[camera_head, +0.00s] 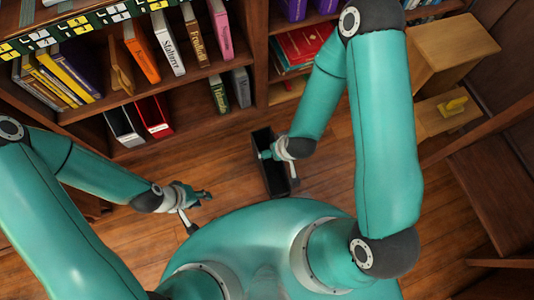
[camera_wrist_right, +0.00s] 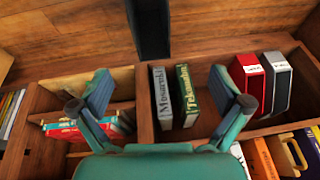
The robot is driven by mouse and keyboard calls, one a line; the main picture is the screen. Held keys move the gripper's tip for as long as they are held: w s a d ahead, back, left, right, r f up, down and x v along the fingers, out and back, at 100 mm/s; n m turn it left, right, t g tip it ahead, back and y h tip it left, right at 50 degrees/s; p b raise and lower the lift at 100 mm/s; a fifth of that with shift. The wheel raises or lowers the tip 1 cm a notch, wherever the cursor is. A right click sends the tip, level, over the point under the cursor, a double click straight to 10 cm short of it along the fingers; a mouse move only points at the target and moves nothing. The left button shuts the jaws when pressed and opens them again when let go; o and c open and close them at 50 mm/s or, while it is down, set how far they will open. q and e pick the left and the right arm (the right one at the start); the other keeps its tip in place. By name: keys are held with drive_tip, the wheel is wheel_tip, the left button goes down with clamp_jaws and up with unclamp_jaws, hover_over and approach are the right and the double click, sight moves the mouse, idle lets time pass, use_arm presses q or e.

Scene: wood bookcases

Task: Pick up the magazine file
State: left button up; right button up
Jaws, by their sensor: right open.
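A black, narrow, upright box (camera_head: 263,137), which looks like the magazine file, stands on the wood floor in front of the bookcase. It also shows at the top of the right wrist view (camera_wrist_right: 148,28). My right gripper (camera_head: 279,167) is over the box in the head view, covering part of it. In the right wrist view its fingers (camera_wrist_right: 163,98) are spread, with nothing between them. Whether they touch the box I cannot tell. My left gripper (camera_head: 197,207) is left of the box, apart from it, with its fingers spread and empty.
The bookcase (camera_head: 190,78) holds books, a red binder (camera_head: 154,115) and a grey binder (camera_head: 124,126) on its shelves. A wooden stepped unit (camera_head: 452,48) with a yellow object (camera_head: 453,107) stands at right. Floor (camera_head: 225,160) is clear between my grippers.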

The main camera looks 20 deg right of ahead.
use_arm(q)
wheel_tip(320, 180, down, 13)
drive_tip(key=b, duration=1.1)
drive_tip(key=shift+f, duration=0.15)
use_arm(e)
drive_tip(key=w+f, duration=0.4)
drive_tip(key=f, duration=0.6)
drive_tip(key=w+f+h, duration=0.1)
drive_tip(key=w+f, duration=0.3)
drive_tip(key=f, duration=0.7)
drive_tip(key=shift+f+n+t, duration=0.15)
drive_tip(key=shift+n+t, duration=0.15)
drive_tip(key=shift+t, duration=0.1)
drive_tip(key=shift+d, duration=0.1)
drive_tip(key=shift+c, duration=0.2)
drive_tip(key=c, duration=1.5)
drive_tip(key=shift+c, duration=0.2)
